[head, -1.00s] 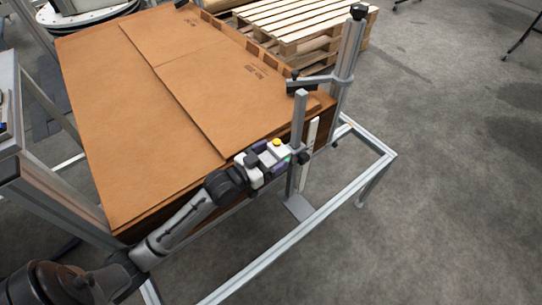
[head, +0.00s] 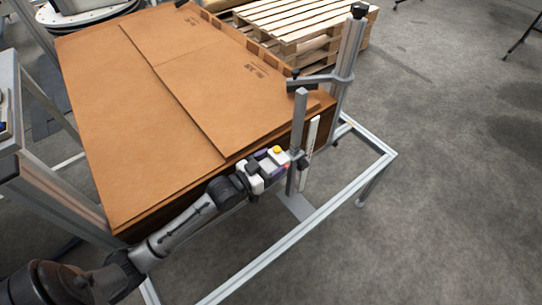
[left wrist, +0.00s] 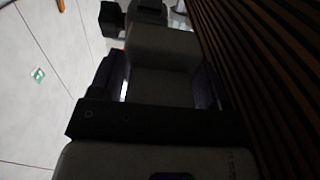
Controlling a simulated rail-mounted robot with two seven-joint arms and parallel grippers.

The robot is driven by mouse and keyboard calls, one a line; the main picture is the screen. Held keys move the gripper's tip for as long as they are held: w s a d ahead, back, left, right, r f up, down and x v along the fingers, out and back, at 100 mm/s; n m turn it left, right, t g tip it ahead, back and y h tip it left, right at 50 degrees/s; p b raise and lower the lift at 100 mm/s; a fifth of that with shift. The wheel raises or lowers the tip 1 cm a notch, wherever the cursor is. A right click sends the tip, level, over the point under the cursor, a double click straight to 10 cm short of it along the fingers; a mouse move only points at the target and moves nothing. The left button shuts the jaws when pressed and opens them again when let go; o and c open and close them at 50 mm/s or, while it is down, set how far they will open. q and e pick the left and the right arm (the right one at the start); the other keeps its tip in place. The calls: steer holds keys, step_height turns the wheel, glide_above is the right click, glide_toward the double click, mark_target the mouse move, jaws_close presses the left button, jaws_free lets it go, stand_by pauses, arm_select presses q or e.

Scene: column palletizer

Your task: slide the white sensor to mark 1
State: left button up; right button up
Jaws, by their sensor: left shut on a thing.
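The white sensor (head: 281,157), with a yellow top, sits beside a grey upright post (head: 299,125) at the corner of the cardboard stack. A red light shows on its lower side. My left gripper (head: 270,167) is shut on the sensor, its purple fingers on either side. In the left wrist view the sensor is a dark grey block (left wrist: 165,52) between the fingers. A pale strip (head: 311,140) stands behind the post; marks on it are too small to read. My right gripper is in neither view.
The stack of brown cardboard sheets (head: 200,85) fills the space behind my left arm. A metal frame rail (head: 290,240) runs in front. A grey clamp arm (head: 318,80) reaches over the stack's corner.

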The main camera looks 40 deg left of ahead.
arm_select(q)
steer(key=shift+f, duration=1.5)
steer(key=o, duration=1.1)
steer(key=shift+c, duration=0.2)
steer(key=shift+s+r, duration=0.1)
steer(key=shift+s+a, duration=0.1)
steer(key=shift+s, duration=0.2)
steer(key=p+v, duration=0.4)
steer(key=v, duration=0.9)
